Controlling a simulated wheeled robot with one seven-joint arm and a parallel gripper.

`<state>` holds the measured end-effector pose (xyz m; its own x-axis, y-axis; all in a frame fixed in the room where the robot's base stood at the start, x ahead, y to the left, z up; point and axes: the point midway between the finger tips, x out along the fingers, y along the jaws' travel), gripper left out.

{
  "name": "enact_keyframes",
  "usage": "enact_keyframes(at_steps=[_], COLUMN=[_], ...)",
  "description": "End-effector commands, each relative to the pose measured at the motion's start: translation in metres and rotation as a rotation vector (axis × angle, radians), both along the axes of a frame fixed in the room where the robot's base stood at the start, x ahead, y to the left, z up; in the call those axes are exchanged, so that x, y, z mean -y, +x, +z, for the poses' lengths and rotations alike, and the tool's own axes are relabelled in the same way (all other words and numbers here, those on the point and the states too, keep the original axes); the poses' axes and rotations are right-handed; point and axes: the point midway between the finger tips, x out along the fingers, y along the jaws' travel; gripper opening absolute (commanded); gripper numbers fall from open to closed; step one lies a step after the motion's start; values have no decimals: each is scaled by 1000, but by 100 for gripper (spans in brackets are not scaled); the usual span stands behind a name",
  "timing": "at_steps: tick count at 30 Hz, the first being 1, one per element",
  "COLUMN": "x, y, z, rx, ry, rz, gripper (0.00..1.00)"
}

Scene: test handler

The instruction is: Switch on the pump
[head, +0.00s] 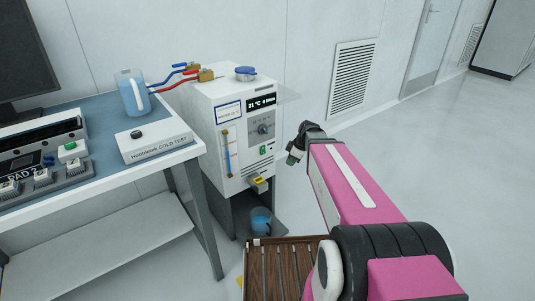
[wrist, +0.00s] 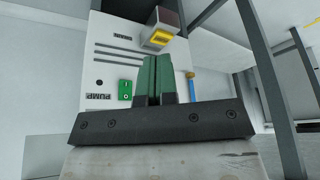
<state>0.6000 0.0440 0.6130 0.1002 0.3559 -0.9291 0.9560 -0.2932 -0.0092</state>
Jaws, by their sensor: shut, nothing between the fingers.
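The green pump switch (head: 263,150) is low on the front of the white chiller unit (head: 205,118). In the wrist view, where the panel appears upside down, the green switch (wrist: 125,90) sits beside the PUMP label (wrist: 98,97). My gripper (head: 291,160) is in front of the unit, to the right of the switch in the head view. In the wrist view my gripper (wrist: 156,58) has its green fingers together and empty, with the switch just left of them. I cannot tell how far the fingertips are from the panel, or which way the switch is set.
A yellow-marked outlet (head: 259,184) juts from the unit's lower front, above a blue jug (head: 261,221). A bench (head: 90,108) with a clear pitcher (head: 132,92) stands left. Open floor lies right.

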Motion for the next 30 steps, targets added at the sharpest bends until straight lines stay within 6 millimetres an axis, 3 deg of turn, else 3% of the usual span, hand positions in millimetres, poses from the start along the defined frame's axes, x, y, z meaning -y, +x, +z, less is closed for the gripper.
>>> enact_keyframes(at_steps=[6,15,30], x=[-9,-18,-20], y=[36,68,75], z=[16,38,44], rx=[162,371,435], ry=[53,94,100], rz=[296,610,698], gripper=[0,0,0])
